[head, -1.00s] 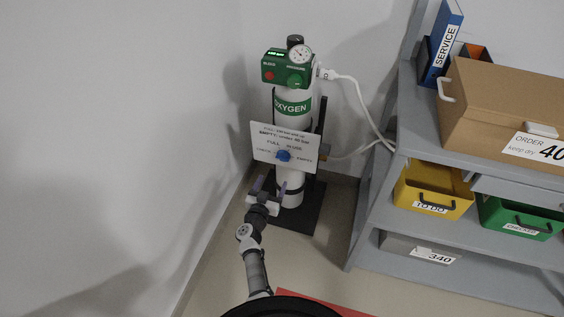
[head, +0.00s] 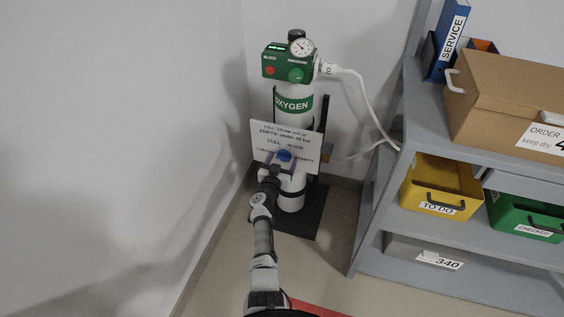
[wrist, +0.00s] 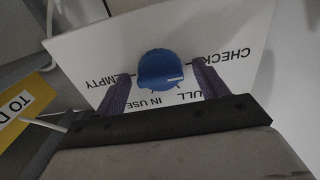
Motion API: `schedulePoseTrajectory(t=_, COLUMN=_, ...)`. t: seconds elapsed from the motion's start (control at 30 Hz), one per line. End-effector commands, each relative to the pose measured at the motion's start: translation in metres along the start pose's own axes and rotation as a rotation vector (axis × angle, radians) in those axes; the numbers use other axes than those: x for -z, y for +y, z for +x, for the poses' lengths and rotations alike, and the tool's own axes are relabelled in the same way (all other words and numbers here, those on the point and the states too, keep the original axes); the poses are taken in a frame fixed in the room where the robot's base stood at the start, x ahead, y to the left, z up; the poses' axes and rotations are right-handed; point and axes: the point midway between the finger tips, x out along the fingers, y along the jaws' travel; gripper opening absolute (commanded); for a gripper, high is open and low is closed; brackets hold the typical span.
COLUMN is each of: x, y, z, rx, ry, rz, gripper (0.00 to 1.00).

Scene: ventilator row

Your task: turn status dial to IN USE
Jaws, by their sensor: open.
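The blue status dial (head: 284,156) is on a white sign plate (head: 262,136) on the front of the oxygen cylinder (head: 292,121). In the wrist view the dial (wrist: 160,68) shows a short white mark at its lower right, on the FULL side; IN USE is printed just below the dial. CHECK is at right and EMPTY at left, all upside down. My gripper (wrist: 165,74) is open, with one purple finger on each side of the dial and gaps visible between. In the head view the gripper (head: 281,160) partly covers the plate's lower lettering.
A green regulator (head: 288,66) with a gauge tops the cylinder, and a white hose (head: 372,105) runs right. A grey shelf (head: 375,248) at right holds a yellow TO DO bin (head: 425,187) and a cardboard box (head: 500,100). A bare wall is close on the left.

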Motion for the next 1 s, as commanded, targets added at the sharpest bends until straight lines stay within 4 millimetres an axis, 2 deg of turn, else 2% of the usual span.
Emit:
schedulePoseTrajectory(t=0.07, x=-0.0001, y=0.0, z=-0.0002, rx=0.0, ry=0.0, rz=0.0, gripper=0.68)
schedulePoseTrajectory(t=0.37, x=-0.0002, y=-0.0001, z=-0.0004, rx=0.0, ry=0.0, rz=0.0, gripper=0.29)
schedulePoseTrajectory(t=0.67, x=-0.0003, y=0.0, z=-0.0005, rx=0.0, ry=0.0, rz=0.035, gripper=0.28)
schedulePoseTrajectory(t=1.0, x=-0.0005, y=-0.0007, z=-0.0008, rx=0.001, ry=-0.001, rz=0.253, gripper=0.28)
